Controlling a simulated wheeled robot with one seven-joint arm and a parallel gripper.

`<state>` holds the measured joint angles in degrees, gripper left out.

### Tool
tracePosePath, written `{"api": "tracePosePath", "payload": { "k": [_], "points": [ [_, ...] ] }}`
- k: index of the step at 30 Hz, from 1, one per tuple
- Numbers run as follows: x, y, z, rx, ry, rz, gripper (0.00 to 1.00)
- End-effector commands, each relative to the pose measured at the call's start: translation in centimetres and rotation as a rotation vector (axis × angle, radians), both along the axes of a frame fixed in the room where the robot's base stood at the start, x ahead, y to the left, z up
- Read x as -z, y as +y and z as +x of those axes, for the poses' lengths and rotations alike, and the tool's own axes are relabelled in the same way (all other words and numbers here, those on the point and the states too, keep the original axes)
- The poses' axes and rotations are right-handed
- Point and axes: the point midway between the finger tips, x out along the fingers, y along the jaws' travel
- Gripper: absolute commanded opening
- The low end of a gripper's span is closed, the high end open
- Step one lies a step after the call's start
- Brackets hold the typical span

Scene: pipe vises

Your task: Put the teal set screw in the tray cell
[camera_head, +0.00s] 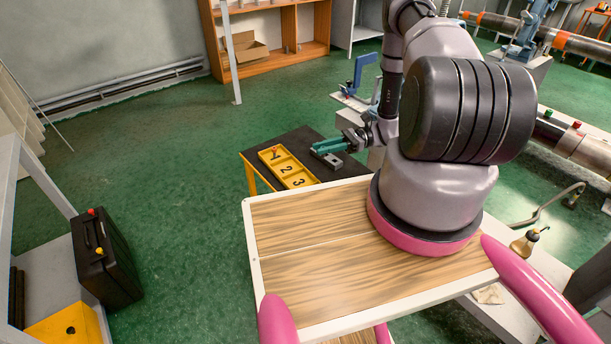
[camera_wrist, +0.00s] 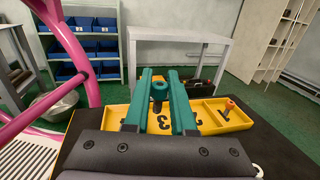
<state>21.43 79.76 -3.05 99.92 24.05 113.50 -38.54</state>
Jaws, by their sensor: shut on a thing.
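The yellow tray (camera_head: 287,168) lies on a dark table, with cells numbered 1, 2 and 3. In the head view my gripper is just right of the tray. Cell 1 holds an orange-red piece (camera_wrist: 230,105).
The dark table (camera_head: 301,139) is small, with a grey metal block (camera_head: 327,159) just right of the tray. My wood-topped base is in front. A wooden shelf (camera_head: 262,72) stands behind, with open green floor between.

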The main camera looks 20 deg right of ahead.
Motion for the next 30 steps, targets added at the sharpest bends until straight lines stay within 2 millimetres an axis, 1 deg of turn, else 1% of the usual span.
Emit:
{"api": "tracePosePath", "payload": {
  "k": [1,2,3,5,6,8,9,10,12,14,15,17,18,20,21,23,24,26,27,29,30],
  "points": [
    [0.1,1.7,-2.1,-0.127,0.000,0.001,0.00],
    [0.2,2.5,-3.5,-0.207,0.000,0.001,0.00],
    [0.2,3.3,-5.4,-0.319,0.000,0.002,0.00],
    [0.2,4.2,-8.3,-0.496,-0.002,0.002,0.00],
    [0.2,4.4,-10.1,-0.613,-0.002,0.002,0.00],
    [0.2,4.2,-12.5,-0.790,-0.002,0.002,0.00],
    [0.1,3.9,-14.0,-0.909,-0.003,0.002,0.00],
    [0.1,3.5,-15.0,-0.997,-0.002,0.002,0.00],
    [-0.1,2.4,-16.7,-1.201,-0.002,0.002,0.00],
    [-0.2,1.3,-17.6,-1.374,-0.002,0.002,0.00],
    [-0.3,0.5,-18.0,-1.489,-0.001,0.003,0.00],
    [-0.5,-0.8,-18.0,-1.663,-0.002,0.004,0.00],
    [-0.6,-1.6,-17.8,-1.778,-0.003,0.005,0.00],
    [-0.8,-2.6,-17.0,-1.952,-0.004,0.006,0.00],
    [-0.9,-3.2,-16.3,-2.069,-0.002,0.005,0.00],
    [-1.0,-3.8,-14.8,-2.244,-0.003,0.007,0.00],
    [-1.1,-4.0,-13.6,-2.360,-0.002,0.007,0.00],
    [-1.2,-3.8,-11.6,-2.534,-0.003,0.009,0.00],
    [-1.2,-3.4,-10.1,-2.650,-0.001,0.010,0.00],
    [-1.2,-2.4,-7.9,-2.821,0.000,0.012,0.00],
    [-1.2,-1.5,-6.4,-2.929,0.001,0.012,0.00]
  ]
}}
